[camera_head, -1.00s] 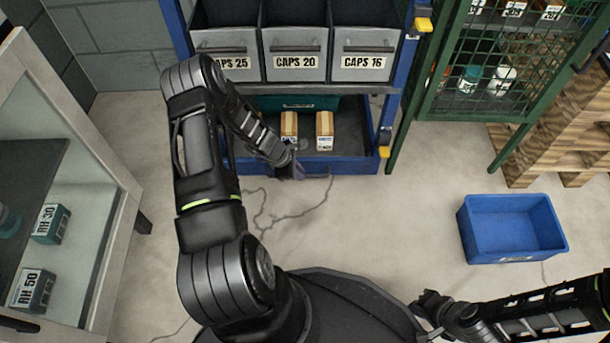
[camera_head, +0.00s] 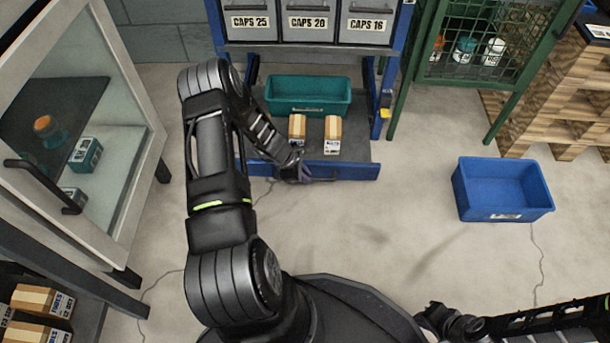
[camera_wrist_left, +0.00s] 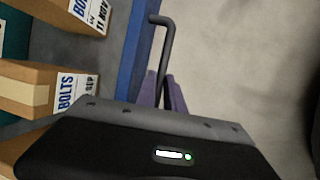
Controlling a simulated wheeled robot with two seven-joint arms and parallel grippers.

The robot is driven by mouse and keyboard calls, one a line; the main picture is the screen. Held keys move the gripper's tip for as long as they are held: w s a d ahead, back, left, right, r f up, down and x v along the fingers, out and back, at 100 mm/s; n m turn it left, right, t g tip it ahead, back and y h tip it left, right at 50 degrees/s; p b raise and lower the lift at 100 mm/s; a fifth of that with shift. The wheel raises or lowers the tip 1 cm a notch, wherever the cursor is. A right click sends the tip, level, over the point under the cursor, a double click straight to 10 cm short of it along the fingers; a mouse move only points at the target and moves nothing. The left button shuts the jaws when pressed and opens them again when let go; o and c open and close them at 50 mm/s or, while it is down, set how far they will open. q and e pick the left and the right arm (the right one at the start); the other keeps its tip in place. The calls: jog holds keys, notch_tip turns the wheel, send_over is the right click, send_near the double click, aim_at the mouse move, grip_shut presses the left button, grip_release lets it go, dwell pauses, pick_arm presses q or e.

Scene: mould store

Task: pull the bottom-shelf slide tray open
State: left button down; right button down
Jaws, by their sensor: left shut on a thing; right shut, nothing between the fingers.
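The bottom-shelf slide tray (camera_head: 352,172) has a blue front and a dark floor. It stands out from the blue rack in the head view, carrying a teal bin (camera_head: 308,96) and two small cartons. My left gripper (camera_head: 305,173) is at the tray's front, left of its middle. In the left wrist view its purple fingers (camera_wrist_left: 165,94) are shut on the dark bar handle (camera_wrist_left: 167,45), beside the blue tray front (camera_wrist_left: 137,60). The fingertips are partly hidden by the gripper body. My right gripper (camera_head: 432,314) is shut and empty, low in the head view.
A blue crate (camera_head: 500,213) sits on the floor at right. A green mesh cabinet (camera_head: 480,70) and wooden pallets (camera_head: 550,95) stand behind it. A glass-fronted cabinet (camera_head: 140,85) is at left. The floor in front of the tray is clear.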

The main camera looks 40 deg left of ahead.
dwell(0.3)
pick_arm(q)
jog(key=c, duration=1.5)
grip_release()
jog(key=shift+o, duration=0.2)
jog(key=p+v, duration=0.3)
jog(key=v, duration=0.4)
jog(key=shift+r, duration=0.4)
jog(key=shift+s+a, duration=0.1)
jog(key=shift+s, duration=0.05)
